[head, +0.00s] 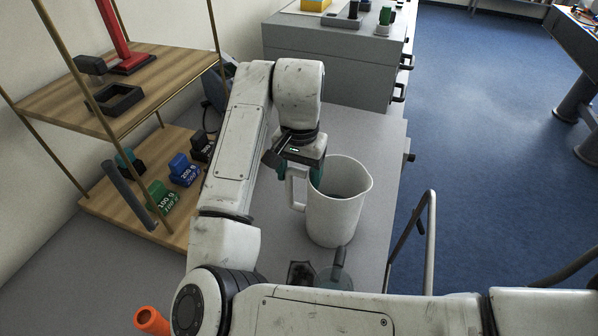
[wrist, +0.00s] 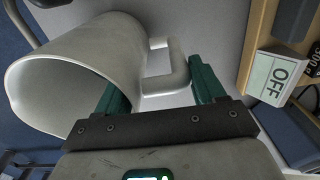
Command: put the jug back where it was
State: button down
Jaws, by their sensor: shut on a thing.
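The jug (head: 336,215) is white-grey with an open top and a side handle. It stands upright over the grey table in the head view, and I cannot tell whether its base touches. In the wrist view the jug (wrist: 75,65) fills the upper left, with its mouth toward the lower left. My gripper (head: 303,173) is at the handle, on the jug's left side in the head view. In the wrist view the green fingers of my gripper (wrist: 162,90) lie either side of the handle (wrist: 178,68).
A wooden shelf (head: 165,72) with labelled weights (head: 185,170) stands at left. A grey drawer cabinet (head: 330,58) is behind. A metal rail (head: 431,235) stands at right.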

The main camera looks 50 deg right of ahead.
jog(key=shift+f, duration=0.1)
jog(key=shift+c, duration=0.6)
grip_release()
notch_tip(320, 180, up, 12)
jog(key=shift+r, duration=0.2)
jog(key=shift+s+f, duration=0.1)
dwell(0.3)
